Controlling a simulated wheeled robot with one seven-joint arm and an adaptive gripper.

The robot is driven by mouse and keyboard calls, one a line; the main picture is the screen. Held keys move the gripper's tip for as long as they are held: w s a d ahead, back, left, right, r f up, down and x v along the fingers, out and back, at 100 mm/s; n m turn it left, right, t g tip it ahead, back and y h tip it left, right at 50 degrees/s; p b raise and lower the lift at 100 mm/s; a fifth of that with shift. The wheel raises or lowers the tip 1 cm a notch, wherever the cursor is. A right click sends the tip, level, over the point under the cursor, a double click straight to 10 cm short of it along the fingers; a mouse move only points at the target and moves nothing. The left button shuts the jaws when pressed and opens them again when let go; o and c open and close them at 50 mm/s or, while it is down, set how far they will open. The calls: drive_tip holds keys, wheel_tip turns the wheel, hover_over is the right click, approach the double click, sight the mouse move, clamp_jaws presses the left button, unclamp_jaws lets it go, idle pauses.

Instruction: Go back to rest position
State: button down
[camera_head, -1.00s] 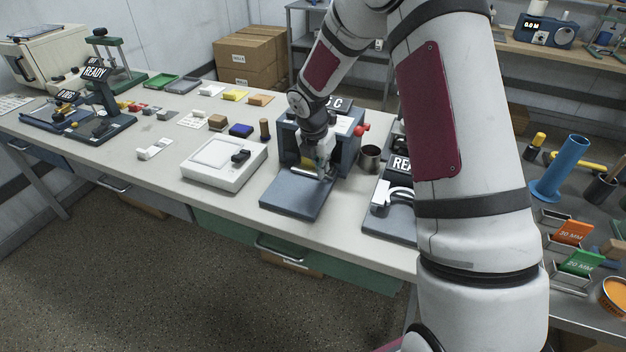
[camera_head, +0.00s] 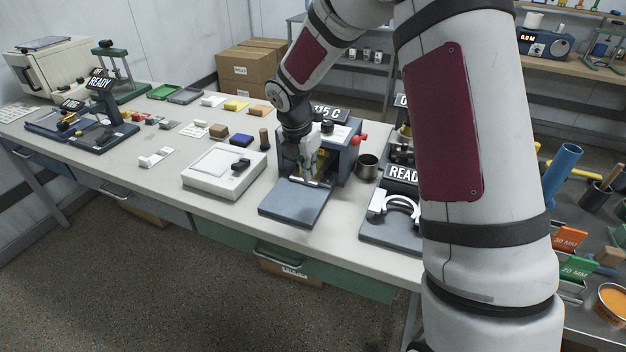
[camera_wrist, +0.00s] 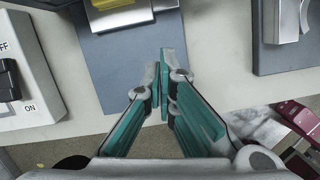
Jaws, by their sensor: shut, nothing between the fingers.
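My gripper (camera_head: 312,181) is at the front of a blue-grey boxy machine (camera_head: 345,165), just above the machine's flat front plate (camera_head: 295,203). In the wrist view my gripper (camera_wrist: 165,88) has its teal fingers together, with nothing held between them, over the grey plate (camera_wrist: 200,50). A yellow piece (camera_wrist: 112,8) shows at the top of the wrist view, on the machine's side of the plate. My arm covers part of the right side of the head view.
A white device (camera_head: 225,172) with an ON/OFF switch stands left of the machine. Small blocks lie at the back left. The table's front edge is clear.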

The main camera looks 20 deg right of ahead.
drive_tip(key=s+a+r+m+t, duration=0.1)
drive_tip(key=s+a+r+m, duration=0.1)
drive_tip(key=s+r+m, duration=1.25)
drive_tip(key=s+a+r+m+t+y, duration=0.1)
drive_tip(key=s+r+m, duration=0.2)
drive_tip(key=s, duration=0.6)
drive_tip(key=s+a+r+m+t+y, duration=0.1)
drive_tip(key=s+r+m, duration=0.1)
drive_tip(key=s+m, duration=0.5)
drive_tip(key=shift+s+r, duration=0.4)
drive_tip(key=shift+s, duration=0.7)
